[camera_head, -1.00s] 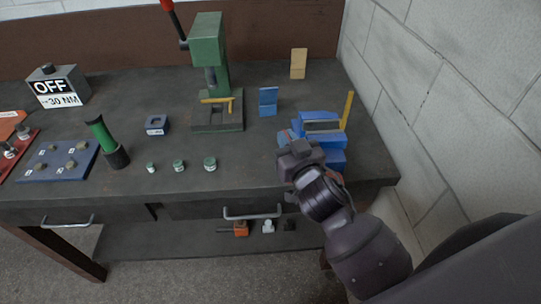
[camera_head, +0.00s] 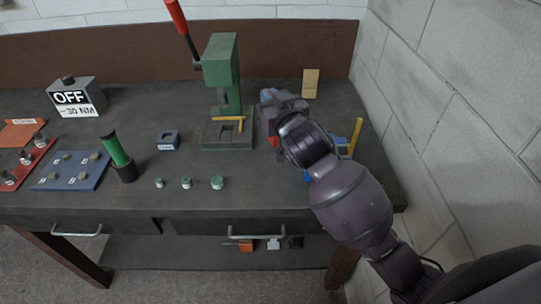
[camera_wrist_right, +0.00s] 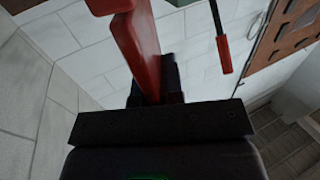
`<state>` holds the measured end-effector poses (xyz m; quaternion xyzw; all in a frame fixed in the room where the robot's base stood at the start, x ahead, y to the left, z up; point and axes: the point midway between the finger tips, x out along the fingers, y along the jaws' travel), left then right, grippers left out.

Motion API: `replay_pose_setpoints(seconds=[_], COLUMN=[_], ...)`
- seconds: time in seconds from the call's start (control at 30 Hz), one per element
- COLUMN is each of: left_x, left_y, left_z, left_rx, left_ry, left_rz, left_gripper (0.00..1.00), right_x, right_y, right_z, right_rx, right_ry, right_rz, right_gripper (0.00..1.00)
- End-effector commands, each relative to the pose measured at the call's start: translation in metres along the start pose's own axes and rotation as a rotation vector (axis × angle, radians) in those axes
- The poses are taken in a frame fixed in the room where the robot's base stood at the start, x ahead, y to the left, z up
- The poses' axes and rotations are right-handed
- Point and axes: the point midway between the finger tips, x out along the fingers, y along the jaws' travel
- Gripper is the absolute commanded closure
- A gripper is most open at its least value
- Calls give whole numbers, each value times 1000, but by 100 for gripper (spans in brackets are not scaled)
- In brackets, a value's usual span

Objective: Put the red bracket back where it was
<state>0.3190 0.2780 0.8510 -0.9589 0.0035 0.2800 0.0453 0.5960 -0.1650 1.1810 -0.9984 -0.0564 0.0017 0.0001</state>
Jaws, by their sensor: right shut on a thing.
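The red bracket (camera_wrist_right: 140,50) fills the upper middle of the right wrist view, rising from between my right gripper's jaws. In the head view only a small red part (camera_head: 273,141) shows beside my wrist. My right gripper (camera_head: 272,100) is shut on the bracket, held over the bench just right of the green press. My arm hides most of the bracket in the head view. My left gripper is not in view.
The green press (camera_head: 222,75) with a red-handled lever stands to the left. A tan block (camera_head: 310,83) is behind. A blue vise (camera_head: 340,142) is partly hidden by my arm, near a yellow upright piece (camera_head: 356,135). The front-middle bench (camera_head: 235,168) is fairly clear.

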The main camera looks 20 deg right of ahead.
Motion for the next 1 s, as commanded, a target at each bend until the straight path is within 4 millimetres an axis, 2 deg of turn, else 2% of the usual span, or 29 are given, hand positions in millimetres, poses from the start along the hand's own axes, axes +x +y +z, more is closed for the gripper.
replay_pose_setpoints(seconds=[0.03,0.4,0.5,0.67,1.0], left_x=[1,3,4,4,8], left_y=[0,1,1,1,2], left_z=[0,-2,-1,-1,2], left_rx=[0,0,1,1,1], left_ry=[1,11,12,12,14], left_rz=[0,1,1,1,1], left_gripper=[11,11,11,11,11], right_x=[-1,0,0,0,0], right_y=[0,0,0,0,-1], right_z=[13,89,102,110,150], right_rx=[-1,0,0,1,0], right_ry=[-4,-1,0,2,1], right_rz=[0,0,0,0,0], right_gripper=[100,100,100,100,100])
